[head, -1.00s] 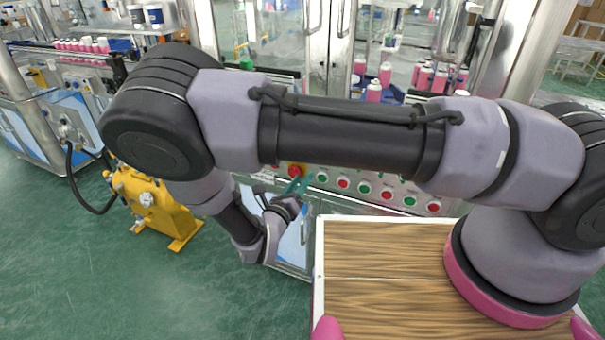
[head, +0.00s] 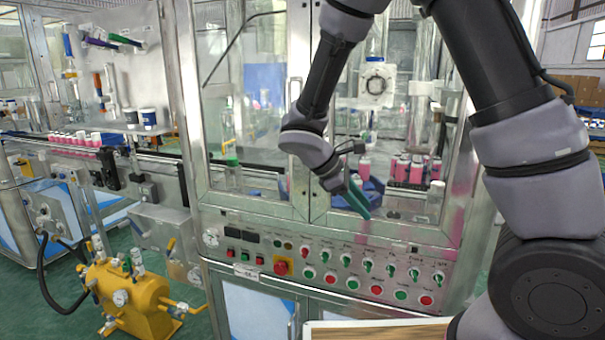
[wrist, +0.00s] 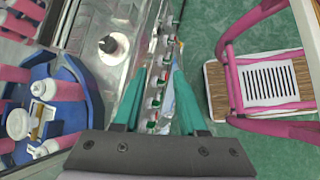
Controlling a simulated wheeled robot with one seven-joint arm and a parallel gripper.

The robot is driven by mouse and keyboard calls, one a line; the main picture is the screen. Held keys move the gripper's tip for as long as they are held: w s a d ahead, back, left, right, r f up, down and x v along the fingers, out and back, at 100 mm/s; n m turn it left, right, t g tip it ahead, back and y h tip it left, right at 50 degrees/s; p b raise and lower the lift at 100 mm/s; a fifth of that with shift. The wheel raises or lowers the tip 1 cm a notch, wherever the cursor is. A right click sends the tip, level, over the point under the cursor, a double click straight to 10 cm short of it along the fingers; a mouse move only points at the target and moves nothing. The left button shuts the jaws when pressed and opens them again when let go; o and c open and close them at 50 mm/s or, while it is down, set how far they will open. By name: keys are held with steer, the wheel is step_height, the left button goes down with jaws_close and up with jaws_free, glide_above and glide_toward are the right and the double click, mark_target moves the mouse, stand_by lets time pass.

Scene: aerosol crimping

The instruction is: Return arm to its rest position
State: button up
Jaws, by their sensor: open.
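My gripper (head: 356,198) has teal fingers and hangs in front of the machine's glass cabinet, above the control panel (head: 330,265). In the wrist view my gripper (wrist: 157,92) has its two fingers apart with nothing between them. My arm comes in from the right side of the head view, rises past the top edge and comes back down to the gripper. The panel's row of buttons and switches shows beyond the fingertips in the wrist view.
Behind the glass stand pink bottles (head: 408,170). The wrist view shows a blue fixture (wrist: 75,95) with white-capped bottles at left and a pink-framed chair (wrist: 270,75) at right. A yellow machine (head: 130,298) stands at the lower left.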

steer(key=s+d+r+m+t+y, duration=0.2)
steer(key=s+d+r+m+y, duration=0.1)
steer(key=r+m, duration=0.3)
steer(key=s+d+r+m+t+y, duration=0.2)
steer(key=r+m, duration=0.4)
steer(key=r, duration=0.3)
steer(key=s+d+r+m+t+y, duration=0.1)
steer(key=s+d+r+m+y, duration=0.3)
steer(key=s+d+r+m, duration=0.1)
steer(key=shift+s+d+r+m+t+y, duration=0.5)
steer(key=shift+r+m, duration=0.5)
steer(key=shift+r, duration=0.8)
steer(key=shift+a, duration=0.15)
